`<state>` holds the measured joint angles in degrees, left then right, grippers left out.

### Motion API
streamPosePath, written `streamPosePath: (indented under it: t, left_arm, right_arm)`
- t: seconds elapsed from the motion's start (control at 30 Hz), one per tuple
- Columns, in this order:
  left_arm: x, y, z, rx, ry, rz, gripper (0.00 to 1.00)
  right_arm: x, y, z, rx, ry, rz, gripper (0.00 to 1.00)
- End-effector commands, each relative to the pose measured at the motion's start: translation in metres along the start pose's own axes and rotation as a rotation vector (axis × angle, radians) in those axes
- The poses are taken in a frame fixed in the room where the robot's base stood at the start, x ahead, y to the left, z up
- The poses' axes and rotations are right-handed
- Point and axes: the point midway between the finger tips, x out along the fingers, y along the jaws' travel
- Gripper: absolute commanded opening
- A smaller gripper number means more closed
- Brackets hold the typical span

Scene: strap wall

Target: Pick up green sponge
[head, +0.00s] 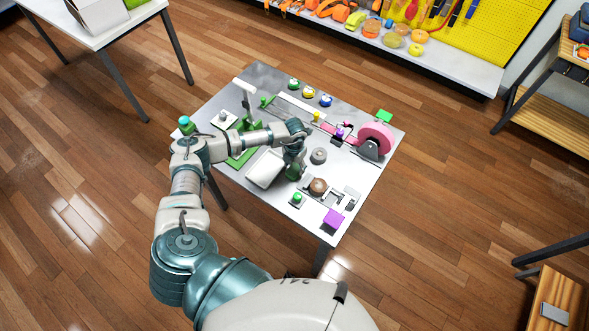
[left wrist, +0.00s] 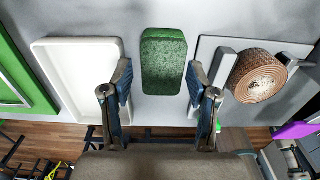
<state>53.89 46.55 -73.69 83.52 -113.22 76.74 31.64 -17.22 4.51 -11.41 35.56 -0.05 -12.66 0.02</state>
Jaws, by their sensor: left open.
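The green sponge (left wrist: 164,62) stands out in the middle of the left wrist view, on the grey table top (left wrist: 180,28). My left gripper (left wrist: 160,82) is open, with one finger to the left and one to the right of the sponge's near end. The fingers look apart from the sponge, and nothing is held. In the head view the left gripper (head: 294,160) is over the table, pointing down, and the sponge (head: 292,173) shows only partly beneath it. My right gripper is in neither view.
A white tray (left wrist: 78,70) lies left of the sponge. A brown roll (left wrist: 258,76) on a holder is close on the right. A grey cylinder (head: 318,156), a pink reel (head: 374,139) and a purple block (head: 334,218) also sit on the table. Its edge is near.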

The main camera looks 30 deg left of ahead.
Motion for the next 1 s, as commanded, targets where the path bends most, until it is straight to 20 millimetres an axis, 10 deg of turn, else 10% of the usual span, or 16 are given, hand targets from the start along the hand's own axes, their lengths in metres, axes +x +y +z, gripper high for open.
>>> streamPosePath:
  t: [0.23, 0.43, 0.57, 1.0]
  left_arm:
    - [0.025, -0.001, -0.001, -0.001, 0.0, 0.0, 0.59]
    - [0.025, -0.001, -0.001, 0.0, 0.0, 0.0, 0.59]
    - [0.025, -0.001, -0.001, 0.0, 0.0, -0.001, 0.36]
    - [0.017, 0.0, 0.0, -0.001, -0.003, -0.001, 0.36]
  right_arm:
    - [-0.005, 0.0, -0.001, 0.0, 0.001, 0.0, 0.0]
    - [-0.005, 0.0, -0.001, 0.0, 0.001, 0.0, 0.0]
    - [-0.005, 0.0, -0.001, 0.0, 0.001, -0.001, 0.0]
    - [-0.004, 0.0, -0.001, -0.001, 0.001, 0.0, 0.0]
